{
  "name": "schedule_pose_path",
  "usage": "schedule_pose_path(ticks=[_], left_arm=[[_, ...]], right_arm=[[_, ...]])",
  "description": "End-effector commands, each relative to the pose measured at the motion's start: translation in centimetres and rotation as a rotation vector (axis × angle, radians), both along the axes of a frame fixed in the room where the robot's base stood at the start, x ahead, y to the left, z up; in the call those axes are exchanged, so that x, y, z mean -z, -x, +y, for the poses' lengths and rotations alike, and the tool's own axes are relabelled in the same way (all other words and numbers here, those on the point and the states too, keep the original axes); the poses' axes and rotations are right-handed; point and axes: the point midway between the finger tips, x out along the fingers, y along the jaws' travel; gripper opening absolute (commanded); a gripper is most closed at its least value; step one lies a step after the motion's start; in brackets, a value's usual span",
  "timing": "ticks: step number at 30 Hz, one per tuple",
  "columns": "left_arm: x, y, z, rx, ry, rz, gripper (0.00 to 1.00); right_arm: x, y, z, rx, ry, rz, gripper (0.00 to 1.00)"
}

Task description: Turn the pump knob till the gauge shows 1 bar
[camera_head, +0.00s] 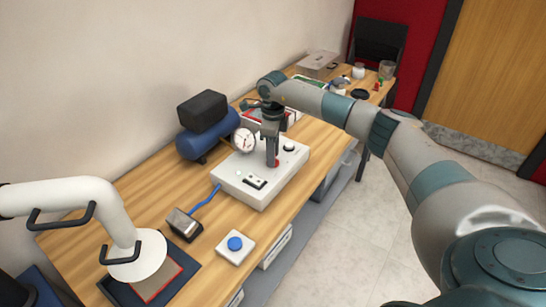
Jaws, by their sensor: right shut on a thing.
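The white pump unit (243,191) sits on the wooden table, with a white switch panel on its top. The round gauge (244,140) stands at its back left, with a white face and a reddish needle; the reading is too small to tell. My right gripper (272,162) points down over the unit's right part and is shut on a red knob (277,163), mostly hidden by the fingers. My left gripper is not in view.
A blue tank with a black block (202,110) stands behind left. A white hooded arm (137,258) hangs over a dark mat at front left. A blue button box (235,247) and a metal block (184,224) lie in front. Containers (318,65) crowd the far end.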

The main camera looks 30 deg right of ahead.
Motion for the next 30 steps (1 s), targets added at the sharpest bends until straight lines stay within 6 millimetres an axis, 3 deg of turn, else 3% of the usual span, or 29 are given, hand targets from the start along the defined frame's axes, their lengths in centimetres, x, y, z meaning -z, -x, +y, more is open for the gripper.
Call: schedule_pose_path(ticks=[9,30], left_arm=[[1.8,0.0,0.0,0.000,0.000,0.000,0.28],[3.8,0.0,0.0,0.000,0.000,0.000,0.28]], right_arm=[[0.1,-0.1,-0.1,0.301,0.000,-0.004,0.12],[-0.1,-0.1,-0.1,0.965,0.000,-0.004,0.12]])
